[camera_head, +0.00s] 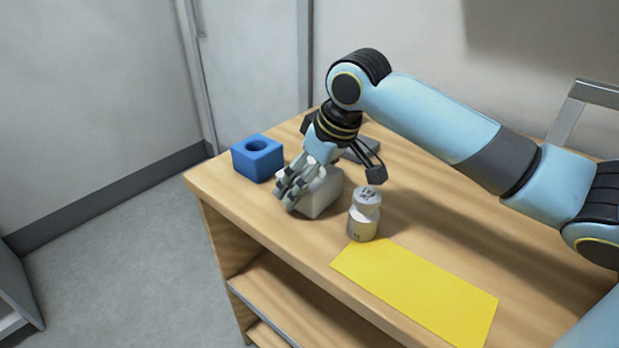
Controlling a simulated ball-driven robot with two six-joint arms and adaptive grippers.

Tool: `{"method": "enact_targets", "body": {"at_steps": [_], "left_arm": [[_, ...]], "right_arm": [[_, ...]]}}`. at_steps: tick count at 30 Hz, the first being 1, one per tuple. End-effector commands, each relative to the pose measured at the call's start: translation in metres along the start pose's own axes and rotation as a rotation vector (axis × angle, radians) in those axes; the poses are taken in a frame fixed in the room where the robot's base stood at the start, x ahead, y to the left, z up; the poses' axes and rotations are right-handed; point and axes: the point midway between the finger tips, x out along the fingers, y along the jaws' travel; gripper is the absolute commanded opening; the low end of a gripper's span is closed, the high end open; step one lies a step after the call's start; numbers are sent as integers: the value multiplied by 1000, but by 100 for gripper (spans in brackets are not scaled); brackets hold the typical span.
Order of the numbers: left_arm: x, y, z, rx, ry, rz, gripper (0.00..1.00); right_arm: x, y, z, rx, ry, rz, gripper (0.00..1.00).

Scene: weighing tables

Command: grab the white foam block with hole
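The white foam block (322,198) stands on the wooden table, right of the blue block. My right gripper (290,190) reaches down over it from above. Its grey fingers cover the block's left side and part of its top, so the hole is mostly hidden. I cannot tell whether the fingers touch the block or how far apart they are. My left gripper is not in view.
A blue block with a round hole (258,158) is close on the left. A metal weight (362,222) stands close on the right, with a yellow mat (415,292) in front. The wooden table (243,196) ends just left of the blue block.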

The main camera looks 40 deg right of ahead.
Motion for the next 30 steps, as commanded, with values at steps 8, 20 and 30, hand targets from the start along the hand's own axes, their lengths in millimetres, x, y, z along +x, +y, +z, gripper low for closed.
{"method": "enact_targets", "body": {"at_steps": [8,20,30], "left_arm": [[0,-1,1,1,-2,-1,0],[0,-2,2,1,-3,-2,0],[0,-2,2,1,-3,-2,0]], "right_arm": [[1,0,0,0,0,0,95],[1,0,0,0,0,0,71],[1,0,0,0,-1,0,70]]}}
